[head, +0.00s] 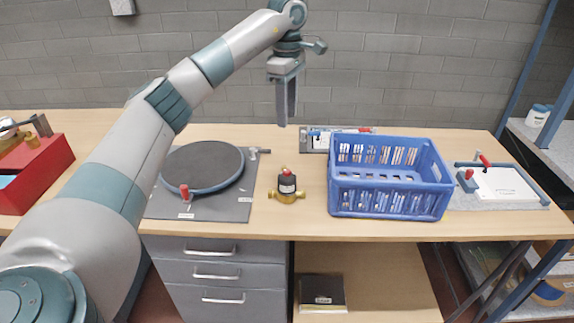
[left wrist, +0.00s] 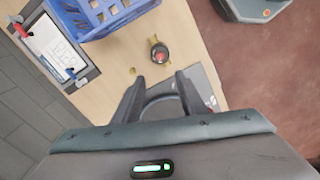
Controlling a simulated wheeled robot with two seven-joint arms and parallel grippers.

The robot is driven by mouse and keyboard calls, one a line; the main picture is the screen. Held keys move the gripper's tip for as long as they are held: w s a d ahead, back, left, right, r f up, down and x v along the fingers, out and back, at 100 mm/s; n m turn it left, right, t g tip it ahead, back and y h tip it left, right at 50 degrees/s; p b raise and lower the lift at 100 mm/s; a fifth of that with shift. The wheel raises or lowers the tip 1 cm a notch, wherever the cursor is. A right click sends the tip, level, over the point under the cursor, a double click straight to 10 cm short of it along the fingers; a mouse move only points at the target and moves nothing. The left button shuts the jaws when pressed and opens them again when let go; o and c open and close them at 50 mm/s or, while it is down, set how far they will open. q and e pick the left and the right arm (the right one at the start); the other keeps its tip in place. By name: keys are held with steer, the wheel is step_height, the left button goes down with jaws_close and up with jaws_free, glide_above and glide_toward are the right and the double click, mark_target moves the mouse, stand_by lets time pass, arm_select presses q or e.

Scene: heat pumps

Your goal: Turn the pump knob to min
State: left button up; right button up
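The pump (head: 287,188) stands upright on the wooden table, with a brass body, a black top and a small red part on top. It also shows in the left wrist view (left wrist: 159,53), seen from above, just beyond the fingertips. My left gripper (head: 283,124) points down above the table, behind and above the pump and apart from it. In the left wrist view its two fingers (left wrist: 160,76) are spread with nothing between them. The knob's setting is too small to read. My right gripper is in neither view.
A blue basket (head: 386,203) stands right of the pump. A dark round plate (head: 203,167) on a grey board, with an upright red handle, lies to its left. A red box (head: 38,172) is far left. A white board with clamps (head: 505,186) is at right. Table around the pump is clear.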

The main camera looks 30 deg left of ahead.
mark_target(287, 170)
arm_select(q)
steer(key=shift+f, duration=0.1)
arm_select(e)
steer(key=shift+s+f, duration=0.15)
